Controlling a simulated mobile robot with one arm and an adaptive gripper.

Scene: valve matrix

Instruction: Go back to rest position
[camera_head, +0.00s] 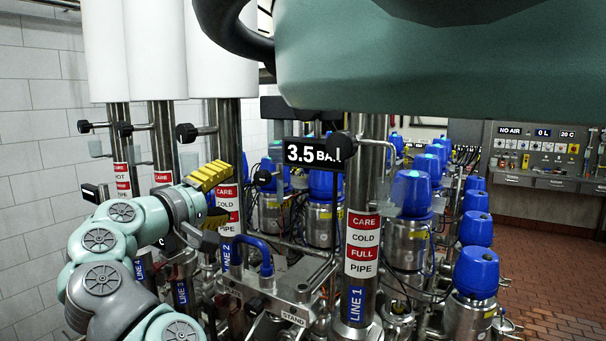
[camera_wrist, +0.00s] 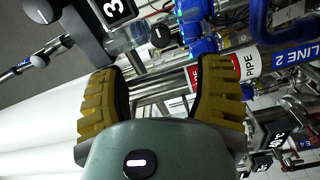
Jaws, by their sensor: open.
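My gripper (camera_head: 212,196) is left of centre in the head view, at the end of my teal and grey arm, which rises from the lower left. Its yellow ridged fingers lie in front of and just left of the LINE 2 pipe (camera_head: 229,150). In the wrist view the two fingers of my gripper (camera_wrist: 160,88) stand wide apart with nothing held between them. The LINE 2 pipe (camera_wrist: 285,61) shows right of the fingers there. Whether a finger touches the pipe cannot be told.
A 3.5 BAR display (camera_head: 314,152) hangs beside the LINE 1 pipe (camera_head: 362,240). A blue bent handle (camera_head: 262,250) lies below my gripper. Several blue-topped valves (camera_head: 411,193) fill the middle and right. A control panel (camera_head: 540,150) is on the back wall. The brick-red floor (camera_head: 550,265) shows clear at right.

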